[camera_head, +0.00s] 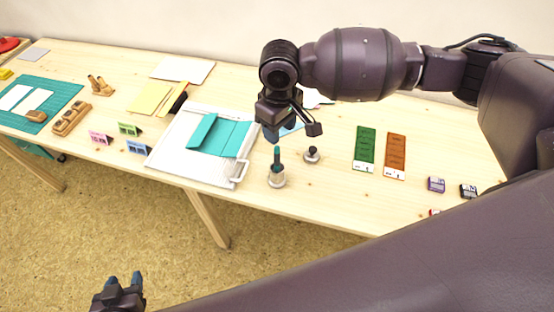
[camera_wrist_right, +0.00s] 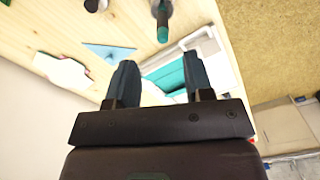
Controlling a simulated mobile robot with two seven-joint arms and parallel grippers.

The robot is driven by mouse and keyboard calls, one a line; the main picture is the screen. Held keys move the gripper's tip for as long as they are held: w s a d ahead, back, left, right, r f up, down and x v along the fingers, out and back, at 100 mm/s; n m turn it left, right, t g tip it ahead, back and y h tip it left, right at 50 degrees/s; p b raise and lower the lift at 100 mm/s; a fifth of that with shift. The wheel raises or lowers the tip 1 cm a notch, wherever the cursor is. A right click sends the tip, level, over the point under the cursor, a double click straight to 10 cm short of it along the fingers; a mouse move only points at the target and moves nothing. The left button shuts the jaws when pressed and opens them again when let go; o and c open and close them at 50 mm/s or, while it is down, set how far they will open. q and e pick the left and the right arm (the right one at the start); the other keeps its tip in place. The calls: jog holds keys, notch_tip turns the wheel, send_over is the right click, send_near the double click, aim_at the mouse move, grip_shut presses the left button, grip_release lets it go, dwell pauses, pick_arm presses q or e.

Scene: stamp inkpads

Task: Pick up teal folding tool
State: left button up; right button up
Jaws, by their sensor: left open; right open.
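A teal-tipped tool (camera_head: 277,156), which I take for the teal folding tool, stands upright in a grey round holder (camera_head: 277,181) near the table's front edge. Its teal end (camera_wrist_right: 162,33) also shows in the right wrist view, beyond the fingertips. My right gripper (camera_head: 271,134) is open and empty, above and a little behind the tool, apart from it. Its two spread blue fingers show in the right wrist view (camera_wrist_right: 160,75). My left gripper (camera_head: 124,279) is open and empty at the lower left, in front of the table and far from the tool.
A small dark stamp (camera_head: 312,154) stands right of the holder. A white cutting board (camera_head: 168,163) with teal card (camera_head: 220,135) lies left. A blue triangular piece (camera_head: 291,130) lies behind. Green (camera_head: 365,147) and brown (camera_head: 395,154) strips lie right, with small inkpads (camera_head: 436,185) beyond.

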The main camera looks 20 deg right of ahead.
aim_at(277, 154)
jog(key=f, duration=0.5)
jog(key=f+b, duration=0.1)
jog(key=f, duration=0.4)
jog(key=shift+w+a, duration=0.15)
jog(key=shift+a, duration=0.05)
grip_shut()
